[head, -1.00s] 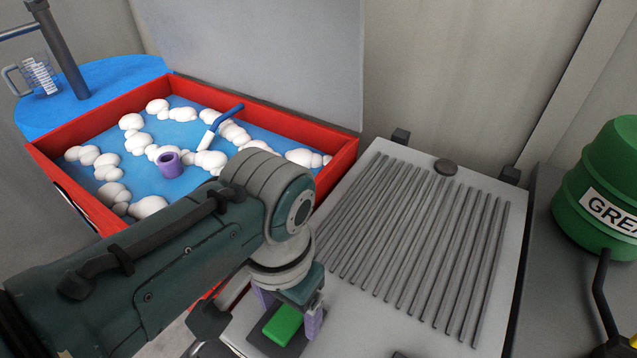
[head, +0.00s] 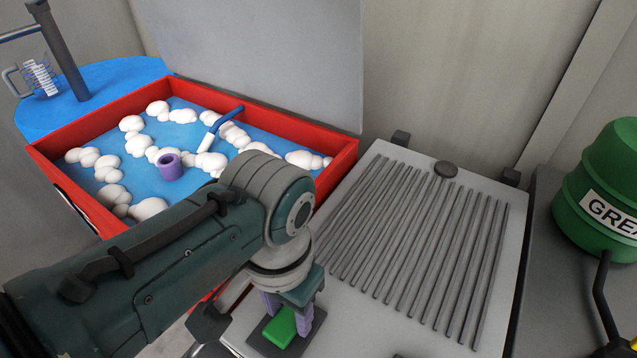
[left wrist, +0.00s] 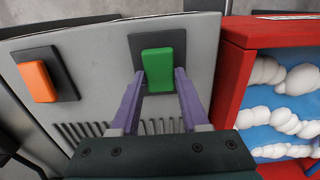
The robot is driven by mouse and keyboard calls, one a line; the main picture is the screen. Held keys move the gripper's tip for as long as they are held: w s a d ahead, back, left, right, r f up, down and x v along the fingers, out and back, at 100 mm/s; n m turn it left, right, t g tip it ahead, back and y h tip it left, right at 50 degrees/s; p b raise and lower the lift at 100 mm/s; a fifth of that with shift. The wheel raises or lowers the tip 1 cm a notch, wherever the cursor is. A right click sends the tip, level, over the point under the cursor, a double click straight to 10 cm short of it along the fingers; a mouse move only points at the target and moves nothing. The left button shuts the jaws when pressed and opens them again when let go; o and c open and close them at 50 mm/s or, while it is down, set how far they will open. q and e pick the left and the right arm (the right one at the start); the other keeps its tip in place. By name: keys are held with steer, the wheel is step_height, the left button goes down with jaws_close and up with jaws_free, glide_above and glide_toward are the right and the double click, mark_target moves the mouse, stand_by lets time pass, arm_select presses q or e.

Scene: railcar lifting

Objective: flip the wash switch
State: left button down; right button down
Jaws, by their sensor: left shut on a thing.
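A green rocker switch (head: 281,327) on a dark base plate sits at the front left of the grey ribbed drainboard. It also shows in the left wrist view (left wrist: 157,64), beside an orange switch (left wrist: 36,81) on its own dark plate. No label is readable on either switch. My left gripper (head: 287,322) reaches down over the green switch from above. Its two purple fingers stand on either side of it and are shut on it, as the left wrist view (left wrist: 159,74) shows. My right gripper is not in view.
The ribbed drainboard (head: 350,320) is bare of dishes. A green grease drum (head: 590,185) stands at right.

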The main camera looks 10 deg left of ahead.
arm_select(q)
steer(key=shift+s+a+r+t+h+p, duration=0.15)
steer(key=shift+s+r+t+h+p, duration=0.2)
steer(key=shift+t+p, duration=1.05)
steer(key=shift+f+t+h+p, duration=0.25)
steer(key=shift+f+t+p, duration=0.15)
steer(key=shift+p, duration=0.5)
steer(key=shift+c, duration=2)
jaws_free()
steer(key=shift+r, duration=0.1)
steer(key=p+v, duration=0.4)
steer(key=v, duration=0.6)
